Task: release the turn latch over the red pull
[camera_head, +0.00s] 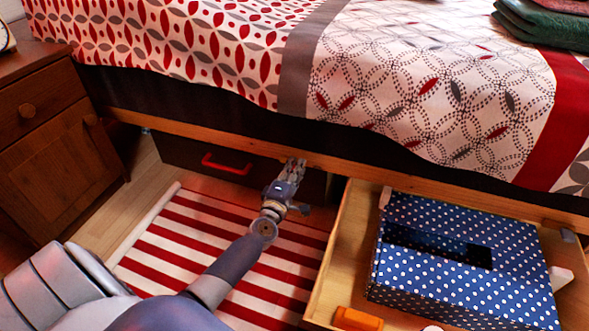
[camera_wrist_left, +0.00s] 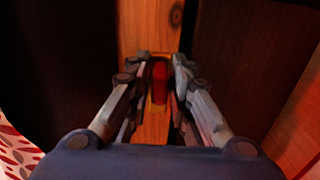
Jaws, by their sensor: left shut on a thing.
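The red pull (camera_head: 227,164) is a bar handle on the dark drawer front (camera_head: 178,151) under the bed. My left gripper (camera_head: 293,167) reaches the wooden bed rail (camera_head: 225,132) to the right of the pull. In the left wrist view, its two fingers (camera_wrist_left: 158,80) are closed around a small red piece (camera_wrist_left: 159,84) at the wooden rail (camera_wrist_left: 149,30), which I take to be the turn latch. In the head view the gripper hides the latch, so its turn angle cannot be told there. My right gripper is not in view.
An open wooden drawer (camera_head: 335,256) juts out at the right, with a blue dotted box (camera_head: 430,288) and an orange object (camera_head: 358,319) in it. A striped red and white rug (camera_head: 190,242) covers the floor. A nightstand (camera_head: 62,160) stands at the left.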

